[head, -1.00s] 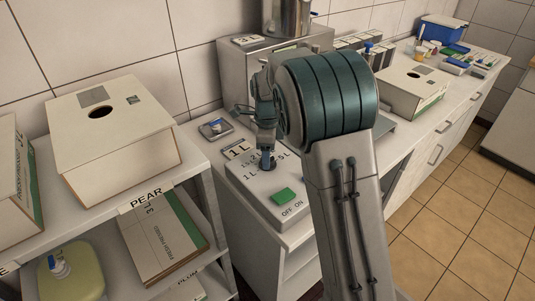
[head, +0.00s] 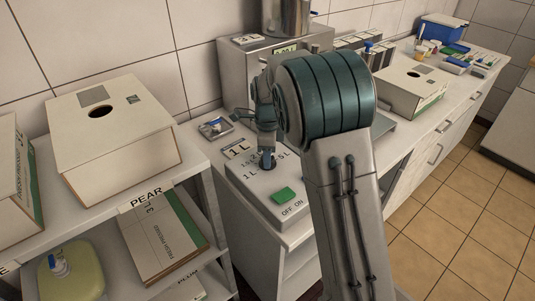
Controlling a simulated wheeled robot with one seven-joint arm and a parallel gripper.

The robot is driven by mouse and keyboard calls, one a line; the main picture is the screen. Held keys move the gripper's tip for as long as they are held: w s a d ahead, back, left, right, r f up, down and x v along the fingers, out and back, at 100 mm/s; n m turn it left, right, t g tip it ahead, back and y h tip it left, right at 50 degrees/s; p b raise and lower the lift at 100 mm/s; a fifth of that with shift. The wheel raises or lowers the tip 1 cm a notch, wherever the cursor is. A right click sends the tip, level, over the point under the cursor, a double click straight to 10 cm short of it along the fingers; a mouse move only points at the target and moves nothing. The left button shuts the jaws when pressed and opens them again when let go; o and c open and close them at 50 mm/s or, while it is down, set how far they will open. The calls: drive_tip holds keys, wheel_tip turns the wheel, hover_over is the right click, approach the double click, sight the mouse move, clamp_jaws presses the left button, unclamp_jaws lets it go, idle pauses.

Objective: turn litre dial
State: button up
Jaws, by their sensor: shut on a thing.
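The litre dial (head: 267,165) is a small dark knob on the sloped top of a light grey control box (head: 258,190). My gripper (head: 267,155) points down from above and is shut on the dial. A green switch (head: 284,195) with "OFF ON" lettering sits on the box nearer the front. A "1L" card (head: 237,148) lies behind the box.
A steel machine (head: 237,75) with a "3L" card and a lit green display stands behind. A shelf (head: 190,170) with a cream box (head: 110,135) is at left. A small tray (head: 215,128) lies behind the control box. A white box (head: 410,88) stands on the counter at right.

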drive_tip(key=n, duration=0.4)
drive_tip(key=shift+n, duration=0.3)
drive_tip(key=n, duration=0.4)
drive_tip(key=shift+n, duration=0.3)
drive_tip(key=n, duration=0.4)
drive_tip(key=shift+n+b, duration=0.3)
drive_tip(key=shift+b, duration=0.1)
drive_tip(key=n, duration=1.3)
drive_tip(key=shift+n, duration=0.3)
drive_tip(key=n+p, duration=0.1)
drive_tip(key=n, duration=0.3)
drive_tip(key=shift+r, duration=0.1)
drive_tip(key=shift+n+p, duration=0.45)
drive_tip(key=shift+n, duration=1.55)
